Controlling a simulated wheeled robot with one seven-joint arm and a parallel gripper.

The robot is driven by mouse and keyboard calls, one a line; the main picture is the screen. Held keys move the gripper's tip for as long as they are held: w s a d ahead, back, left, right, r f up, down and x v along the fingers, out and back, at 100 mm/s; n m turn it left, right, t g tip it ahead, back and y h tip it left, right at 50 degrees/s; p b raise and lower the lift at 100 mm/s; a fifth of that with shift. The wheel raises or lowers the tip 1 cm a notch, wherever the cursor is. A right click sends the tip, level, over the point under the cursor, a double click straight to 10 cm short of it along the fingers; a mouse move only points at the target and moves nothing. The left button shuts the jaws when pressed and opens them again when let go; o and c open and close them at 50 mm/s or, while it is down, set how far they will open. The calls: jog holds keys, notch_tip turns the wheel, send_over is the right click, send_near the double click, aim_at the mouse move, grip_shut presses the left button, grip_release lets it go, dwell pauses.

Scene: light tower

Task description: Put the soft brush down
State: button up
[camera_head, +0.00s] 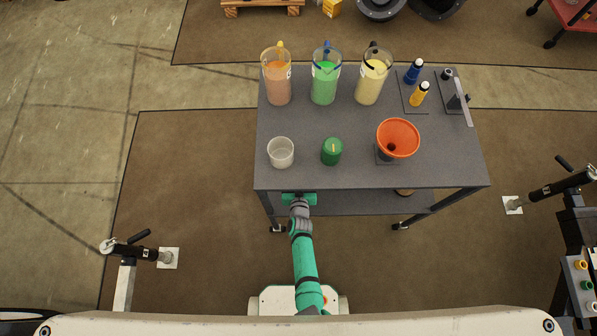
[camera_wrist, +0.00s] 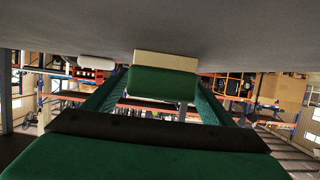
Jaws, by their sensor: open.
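The soft brush, which I take to be the green block with a cream strip (camera_wrist: 163,82), shows in the wrist view between the ends of my fingers. Its cream side is against or close to a grey surface (camera_wrist: 220,30); contact is not clear. My gripper (camera_head: 299,199) is at the near edge of the grey table (camera_head: 355,178), left of its middle. In the wrist view my gripper (camera_wrist: 158,95) is open, one green finger on each side of the block. I cannot pick out the brush at my gripper in the head view.
On the table are a pale cup (camera_head: 281,152), a green rounded container (camera_head: 332,152), an orange funnel (camera_head: 398,137), filled jugs (camera_head: 324,84) and small bottles (camera_head: 419,94). The table's front strip is clear. Stabiliser legs (camera_head: 140,251) stand left and right.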

jog(key=v, duration=1.2)
jog(key=s+r, duration=1.8)
jog(key=r, duration=0.6)
jog(key=s+r+t, duration=0.1)
jog(key=s+r, duration=0.2)
jog(key=r, duration=0.6)
jog(key=shift+s+a+r, duration=0.35)
jog(key=shift+r, duration=0.05)
